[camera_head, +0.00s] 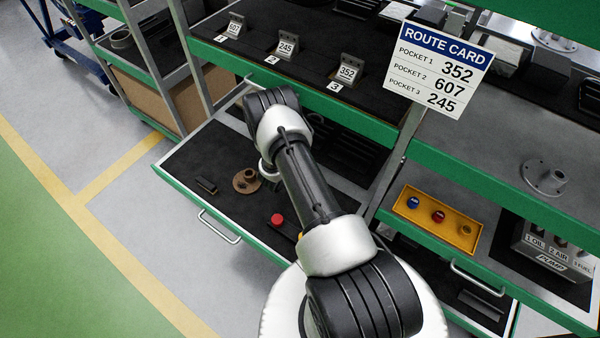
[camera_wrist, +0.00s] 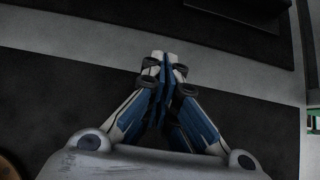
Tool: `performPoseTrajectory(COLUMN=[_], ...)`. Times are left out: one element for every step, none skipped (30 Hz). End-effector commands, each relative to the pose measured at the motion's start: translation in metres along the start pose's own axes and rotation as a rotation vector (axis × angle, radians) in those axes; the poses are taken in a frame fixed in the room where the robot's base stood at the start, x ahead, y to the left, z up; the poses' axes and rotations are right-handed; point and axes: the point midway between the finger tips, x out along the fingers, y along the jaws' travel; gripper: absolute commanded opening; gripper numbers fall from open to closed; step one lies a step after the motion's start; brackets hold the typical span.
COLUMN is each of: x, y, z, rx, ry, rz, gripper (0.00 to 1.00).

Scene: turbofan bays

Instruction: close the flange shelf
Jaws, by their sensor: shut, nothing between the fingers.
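The flange shelf (camera_head: 207,211) is a pulled-out drawer with a green front edge, a wire handle (camera_head: 219,227) and a dark mat. A brown round flange (camera_head: 247,180) lies on it, and a brown edge, probably this flange, shows at the lower left of the wrist view (camera_wrist: 10,166). My arm reaches over the shelf in the head view and hides part of it. My gripper (camera_wrist: 166,58) is shut and empty in the wrist view, over dark matting crossed by a grey strip. Its fingertips are hidden behind my arm in the head view.
On the shelf lie a dark block (camera_head: 206,186) and a red-topped piece (camera_head: 277,220). Above it is a fixed shelf with numbered brackets (camera_head: 285,48). A route card (camera_head: 438,70), a yellow tray (camera_head: 437,221) and a pump box (camera_head: 552,249) are at right. Open floor (camera_head: 60,230) lies left.

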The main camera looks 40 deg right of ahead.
Motion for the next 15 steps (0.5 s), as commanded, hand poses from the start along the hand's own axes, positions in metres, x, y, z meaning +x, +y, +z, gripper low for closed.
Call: performPoseTrajectory(x=[0.008,0.011,0.015,0.017,0.019,0.022,0.023,0.024,0.026,0.026,0.027,0.027,0.027,0.027,0.027], y=[0.0,0.0,0.0,0.0,0.0,0.0,0.0,0.0,0.0,0.0,0.0,0.0,0.0,0.0,0.0], z=[0.007,0.011,0.015,0.018,0.02,0.022,0.024,0.025,0.026,0.027,0.028,0.028,0.029,0.029,0.029], rx=[0.006,0.005,0.005,0.004,0.003,0.003,0.003,0.002,0.002,0.001,0.001,0.0,0.0,0.0,0.0], ry=[-0.001,-0.001,-0.001,-0.001,-0.001,0.0,0.0,0.0,0.001,0.001,0.001,0.001,0.001,0.001,0.001], rz=[-0.001,-0.001,0.0,-0.001,-0.001,-0.001,0.0,0.0,0.0,0.0,0.0,0.0,0.0,0.0,0.0], gripper=[0.0,0.0,0.0,0.0,0.0,0.0,0.0,0.0,0.0,0.0,0.0,0.0,0.0,0.0,0.0])
